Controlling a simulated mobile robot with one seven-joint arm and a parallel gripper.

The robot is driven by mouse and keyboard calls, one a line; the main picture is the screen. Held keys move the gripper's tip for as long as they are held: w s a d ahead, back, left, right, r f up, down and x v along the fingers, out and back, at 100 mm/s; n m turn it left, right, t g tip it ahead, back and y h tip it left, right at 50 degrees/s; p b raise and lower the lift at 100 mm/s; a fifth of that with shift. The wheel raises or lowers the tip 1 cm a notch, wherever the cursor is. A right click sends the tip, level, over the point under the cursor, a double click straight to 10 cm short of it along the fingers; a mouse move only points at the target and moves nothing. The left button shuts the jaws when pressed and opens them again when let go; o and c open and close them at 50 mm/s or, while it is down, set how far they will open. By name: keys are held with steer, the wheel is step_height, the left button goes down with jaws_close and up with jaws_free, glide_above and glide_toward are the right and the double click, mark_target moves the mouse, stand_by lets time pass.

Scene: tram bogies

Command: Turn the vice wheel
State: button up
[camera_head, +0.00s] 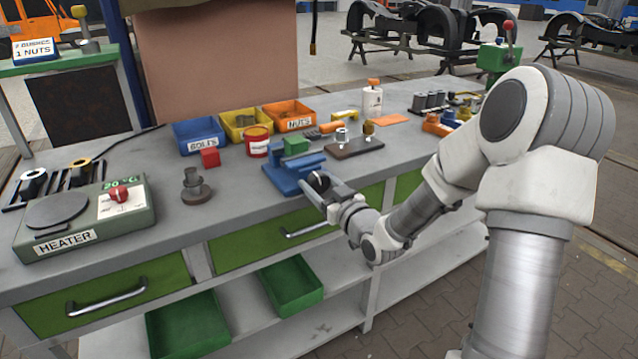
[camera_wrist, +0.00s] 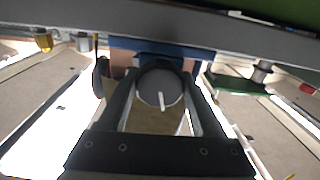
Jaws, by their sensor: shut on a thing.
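The blue vice (camera_head: 296,172) is fixed near the front edge of the workbench, with a green block (camera_head: 296,146) at its jaws. Its wheel is a dark round disc facing the front, and it shows in the wrist view (camera_wrist: 160,88) with a white mark pointing down and slightly right. My gripper (camera_head: 322,184) reaches in from the right at the bench's front edge. In the wrist view its two fingers (camera_wrist: 160,92) sit on either side of the wheel and are shut on it. In the head view my fingers partly hide the wheel.
A heater (camera_head: 85,222) stands at the left of the workbench (camera_head: 235,205). Bins (camera_head: 199,136), a red tin (camera_head: 257,142), a red cube (camera_head: 210,157) and a dark stepped part (camera_head: 195,187) lie behind and left of the vice. A drawer handle (camera_head: 305,231) sticks out below.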

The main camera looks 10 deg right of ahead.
steer(key=m+p, duration=0.2)
steer(key=m, duration=0.3)
steer(key=shift+r+m, duration=0.1)
steer(key=shift+m, duration=0.3)
steer(key=m+p, duration=0.2)
steer(key=m, duration=0.3)
stand_by(0.4)
steer(key=o, duration=1.4)
steer(key=shift+f, duration=0.25)
